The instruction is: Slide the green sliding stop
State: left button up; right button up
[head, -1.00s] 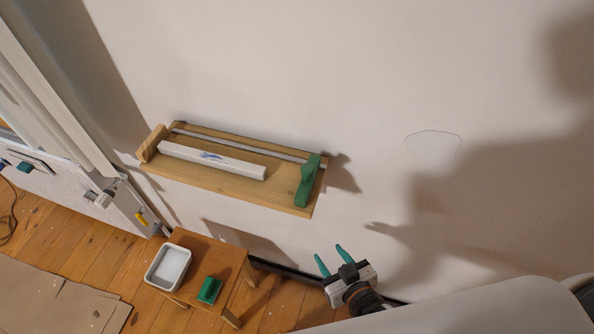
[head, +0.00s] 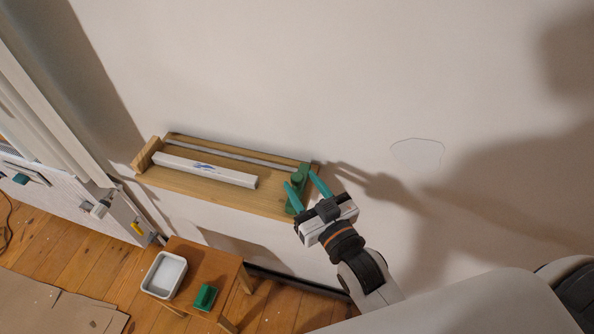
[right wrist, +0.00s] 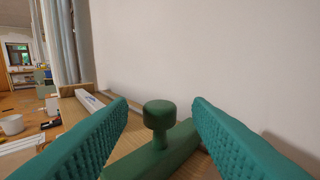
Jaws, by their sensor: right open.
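The green sliding stop (head: 297,182) sits across the right end of a wooden shelf-like board (head: 215,190) on the wall. In the right wrist view its round knob (right wrist: 159,115) stands up from the green bar (right wrist: 160,155). My right gripper (head: 307,184) is open at the stop. In the right wrist view its teal fingers (right wrist: 160,115) stand apart on either side of the knob, with visible gaps. A white bar-shaped piece (head: 205,170) lies on the board, left of and apart from the stop. My left gripper is not in view.
A wooden end block (head: 146,155) closes the board's left end, and a metal rail (head: 235,153) runs along its back. Below, a small wooden stool (head: 212,262) holds a white tray (head: 163,275) and a green block (head: 205,297). Cardboard (head: 60,312) covers part of the floor.

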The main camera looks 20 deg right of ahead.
aim_at(300, 182)
jog(key=shift+w+a, duration=0.15)
jog(key=shift+w, duration=0.65)
jog(key=shift+w+a, duration=0.15)
jog(key=shift+w, duration=0.6)
jog(key=shift+c, duration=0.2)
grip_shut()
